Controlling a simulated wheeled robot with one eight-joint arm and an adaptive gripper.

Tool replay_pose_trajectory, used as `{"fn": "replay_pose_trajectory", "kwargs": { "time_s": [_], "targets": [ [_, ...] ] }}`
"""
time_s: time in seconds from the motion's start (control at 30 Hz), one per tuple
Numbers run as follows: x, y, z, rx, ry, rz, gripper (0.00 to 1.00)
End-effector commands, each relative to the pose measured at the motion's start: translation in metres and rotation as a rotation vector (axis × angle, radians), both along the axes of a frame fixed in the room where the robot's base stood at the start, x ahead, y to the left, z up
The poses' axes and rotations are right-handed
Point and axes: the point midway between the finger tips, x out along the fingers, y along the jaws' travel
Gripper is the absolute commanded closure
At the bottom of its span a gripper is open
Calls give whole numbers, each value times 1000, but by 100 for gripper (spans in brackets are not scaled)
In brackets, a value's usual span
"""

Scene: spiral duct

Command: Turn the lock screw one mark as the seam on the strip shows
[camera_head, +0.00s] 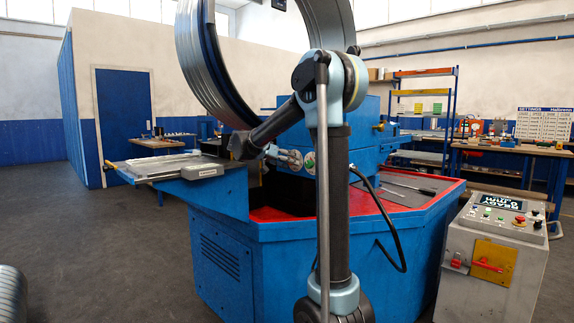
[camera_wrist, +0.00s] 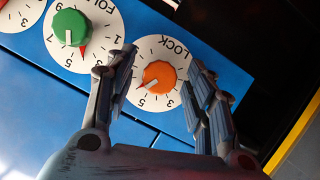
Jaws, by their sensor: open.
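The lock screw is an orange knob (camera_wrist: 158,76) on a white dial lettered LOCK, in the wrist view. Its red pointer faces lower left, near the 5. My gripper (camera_wrist: 160,63) is open, one finger on each side of this dial, with the knob between them. Whether the fingers touch it I cannot tell. A grey metal strip (camera_head: 165,163) seems to lie on the feed table at left; no seam can be made out.
A green knob (camera_wrist: 70,28) on its own dial sits left of the lock dial on the blue panel. A large ribbed steel ring (camera_head: 207,75) rises above the machine. A control box (camera_head: 490,255) stands at right. The floor at left is mostly clear.

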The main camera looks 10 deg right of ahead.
Motion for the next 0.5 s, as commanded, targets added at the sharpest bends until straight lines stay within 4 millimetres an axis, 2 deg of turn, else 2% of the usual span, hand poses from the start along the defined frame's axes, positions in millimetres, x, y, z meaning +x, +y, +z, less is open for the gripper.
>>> {"fn": "replay_pose_trajectory", "kwargs": {
  "time_s": [0.17,0.5],
  "targets": [
    [-6,12,5,0,1,2,51],
    [-34,64,27,0,1,4,51]
  ]
}}
